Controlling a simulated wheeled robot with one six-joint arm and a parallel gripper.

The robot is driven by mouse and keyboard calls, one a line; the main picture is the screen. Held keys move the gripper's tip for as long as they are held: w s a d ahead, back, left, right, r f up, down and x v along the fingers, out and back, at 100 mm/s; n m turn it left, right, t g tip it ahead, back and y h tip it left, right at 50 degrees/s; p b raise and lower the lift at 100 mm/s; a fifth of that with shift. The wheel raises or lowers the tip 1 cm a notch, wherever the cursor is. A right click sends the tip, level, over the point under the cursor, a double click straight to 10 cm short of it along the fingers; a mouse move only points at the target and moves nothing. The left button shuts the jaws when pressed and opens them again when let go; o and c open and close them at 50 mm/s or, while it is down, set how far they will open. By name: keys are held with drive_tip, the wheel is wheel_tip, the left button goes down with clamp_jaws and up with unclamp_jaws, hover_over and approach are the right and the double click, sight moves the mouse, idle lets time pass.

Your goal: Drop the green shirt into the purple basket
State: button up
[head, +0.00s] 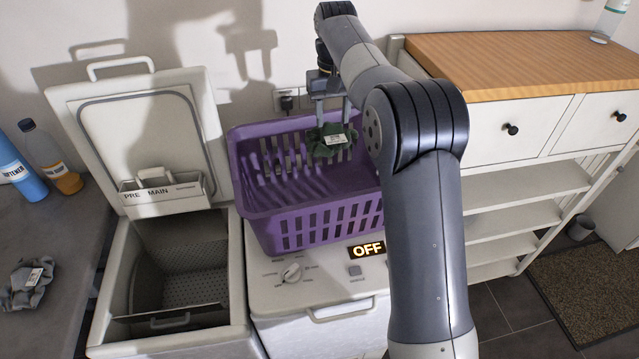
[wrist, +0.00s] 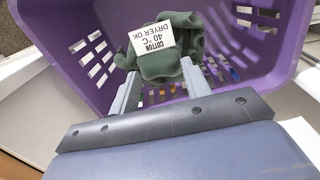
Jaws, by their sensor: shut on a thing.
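The green shirt (head: 329,143) is a small crumpled cloth with a white label. In the wrist view the shirt (wrist: 165,62) sits between my fingertips, and its label reads cotton, 40 °C, dryer OK. My gripper (head: 322,122) is shut on it, pointing down, and it shows in the wrist view (wrist: 160,82). The purple basket (head: 318,224) stands on the closed right-hand machine. The shirt is at the basket's opening, over its back right part; I cannot tell whether it touches the basket. My arm hides the basket's right end.
The left toploader (head: 172,334) has its lid (head: 140,125) up and its drum open. A grey cloth (head: 30,284) and two bottles (head: 48,158) are on the dark counter at left. A wood-topped cabinet (head: 500,62) stands at right. The basket's left part looks empty.

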sight(332, 121)
drive_tip(key=shift+f, duration=1.5)
drive_tip(key=o, duration=1.4)
wheel_tip(332, 121, up, 11)
drive_tip(key=shift+f, duration=0.1)
wheel_tip(332, 121, down, 10)
drive_tip(key=shift+f, duration=0.2)
drive_tip(key=shift+w+r, duration=0.1)
drive_tip(key=shift+r, duration=1.2)
